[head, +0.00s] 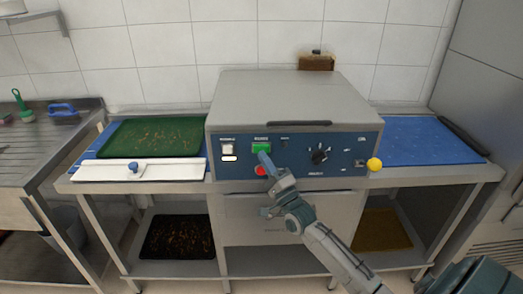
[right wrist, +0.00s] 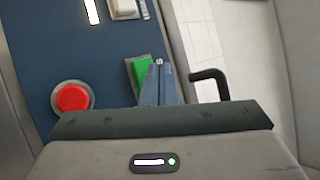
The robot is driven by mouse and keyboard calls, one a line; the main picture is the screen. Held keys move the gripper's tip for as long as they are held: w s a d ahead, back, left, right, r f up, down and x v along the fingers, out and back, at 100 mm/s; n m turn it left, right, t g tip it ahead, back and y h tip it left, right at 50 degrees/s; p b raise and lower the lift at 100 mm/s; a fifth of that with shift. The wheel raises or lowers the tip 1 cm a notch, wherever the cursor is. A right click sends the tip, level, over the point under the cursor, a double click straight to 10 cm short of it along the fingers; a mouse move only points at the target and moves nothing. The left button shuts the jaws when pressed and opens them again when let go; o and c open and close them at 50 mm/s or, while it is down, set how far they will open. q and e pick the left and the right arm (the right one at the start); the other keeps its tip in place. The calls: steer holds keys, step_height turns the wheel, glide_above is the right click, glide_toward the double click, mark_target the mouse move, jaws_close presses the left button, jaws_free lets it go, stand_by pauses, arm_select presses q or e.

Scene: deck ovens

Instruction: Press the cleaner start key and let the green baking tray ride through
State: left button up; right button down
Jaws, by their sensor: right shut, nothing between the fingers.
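The cleaner (head: 290,95) is a grey box with a blue control panel in the middle of the bench. Its green key (head: 261,147) sits on the panel above a red button (head: 262,171). My right gripper (head: 264,157) is shut and empty, with its fingertips at the green key's lower edge; contact cannot be told. In the right wrist view the fingers (right wrist: 160,82) partly cover the green key (right wrist: 141,70), with the red button (right wrist: 72,97) to the left. The green baking tray (head: 152,137), with brown crumbs on it, lies on the blue left-hand surface. My left gripper is not in view.
A white bar with a blue knob (head: 133,167) lies in front of the green tray. The blue right-hand surface (head: 415,139) is clear, with a dark bar at its right end. A dark crumbed tray (head: 178,237) lies on the lower shelf. A sink counter stands left.

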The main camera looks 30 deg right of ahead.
stand_by(0.8)
steer(key=shift+w+d+b, duration=0.2)
steer(key=shift+w+b, duration=0.15)
steer(key=shift+w, duration=0.05)
